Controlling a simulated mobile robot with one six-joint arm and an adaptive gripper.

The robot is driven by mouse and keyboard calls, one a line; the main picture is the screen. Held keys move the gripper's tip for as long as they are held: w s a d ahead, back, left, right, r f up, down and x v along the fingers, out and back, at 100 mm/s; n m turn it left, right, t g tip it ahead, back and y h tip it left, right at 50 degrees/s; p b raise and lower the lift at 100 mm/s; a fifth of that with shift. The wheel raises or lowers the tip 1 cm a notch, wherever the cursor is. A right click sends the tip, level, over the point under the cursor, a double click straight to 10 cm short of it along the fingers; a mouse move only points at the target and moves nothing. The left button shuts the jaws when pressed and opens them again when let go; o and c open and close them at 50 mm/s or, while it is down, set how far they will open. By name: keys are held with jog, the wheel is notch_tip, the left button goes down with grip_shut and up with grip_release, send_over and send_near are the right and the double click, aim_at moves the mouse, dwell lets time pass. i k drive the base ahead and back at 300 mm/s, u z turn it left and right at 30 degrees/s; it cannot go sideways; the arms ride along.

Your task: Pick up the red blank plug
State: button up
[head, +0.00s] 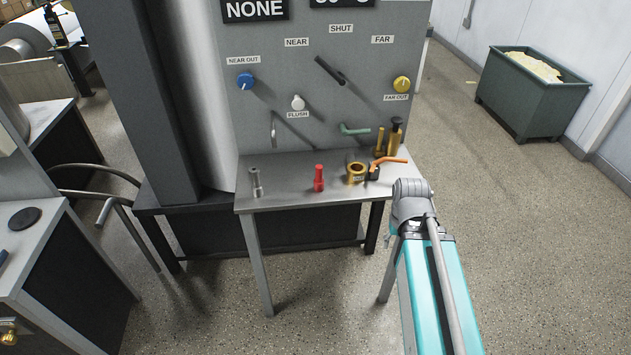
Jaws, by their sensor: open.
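The red blank plug (319,178) stands upright on the small steel table (295,195), near the middle of its top. It is clear of the things on either side. My arm comes up from the lower right, and its grey joint is beside the table's right end. I cannot make out my gripper or its fingers in this view.
A grey metal fitting (256,183) stands left of the plug. A brass ring (356,173), an orange-handled part (390,161) and brass pieces (395,137) stand to the right. The labelled panel (260,120) with knobs and levers rises behind. A green bin (530,95) stands far right.

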aim_at(318, 180)
jog(key=u, duration=0.05)
jog(key=k, duration=1.15)
jog(key=u, duration=0.4)
jog(key=i, duration=1)
jog(key=z, duration=0.05)
